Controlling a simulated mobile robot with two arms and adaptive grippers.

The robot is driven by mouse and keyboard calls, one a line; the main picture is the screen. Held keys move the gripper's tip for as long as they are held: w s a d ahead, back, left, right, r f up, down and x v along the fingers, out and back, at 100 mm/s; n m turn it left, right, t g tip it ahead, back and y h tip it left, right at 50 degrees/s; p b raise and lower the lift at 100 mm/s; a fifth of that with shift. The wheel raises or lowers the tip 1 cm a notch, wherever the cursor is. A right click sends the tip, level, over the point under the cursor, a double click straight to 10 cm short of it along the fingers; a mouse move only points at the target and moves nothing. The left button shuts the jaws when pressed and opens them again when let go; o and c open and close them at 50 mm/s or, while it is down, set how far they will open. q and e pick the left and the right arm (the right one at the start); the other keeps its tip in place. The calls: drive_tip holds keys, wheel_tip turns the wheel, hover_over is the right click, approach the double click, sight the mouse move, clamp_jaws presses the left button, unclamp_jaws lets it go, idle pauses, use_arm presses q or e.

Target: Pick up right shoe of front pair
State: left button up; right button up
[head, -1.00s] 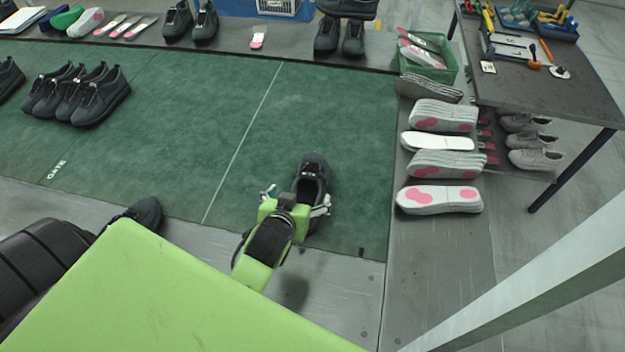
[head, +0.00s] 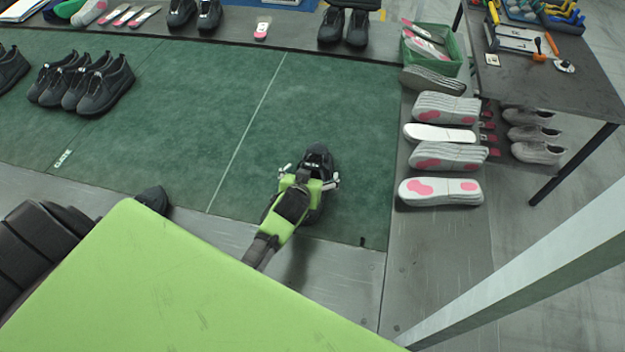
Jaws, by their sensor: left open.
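A single black shoe (head: 318,158) lies on the green mat (head: 352,120) near its front edge, its far end pointing away from me. My left gripper (head: 311,177) is right over this shoe. It is open, with one finger on each side of the shoe; I cannot tell whether the fingers touch it. The gripper and wrist hide the near part of the shoe. My right gripper is not in view.
Several black shoes (head: 98,90) stand at the left of the mat. A dark object (head: 153,198) shows partly behind my green body panel. Stacked insoles (head: 440,190) and a green crate (head: 457,50) line the right. The mat around the gripper is clear.

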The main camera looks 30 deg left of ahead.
use_arm(q)
drive_tip(key=shift+w+a+f, duration=0.1)
drive_tip(key=shift+w+f, duration=0.2)
drive_tip(key=shift+w, duration=0.1)
drive_tip(key=c, duration=1.5)
drive_tip(key=shift+r, duration=0.1)
drive_tip(key=shift+c, duration=0.2)
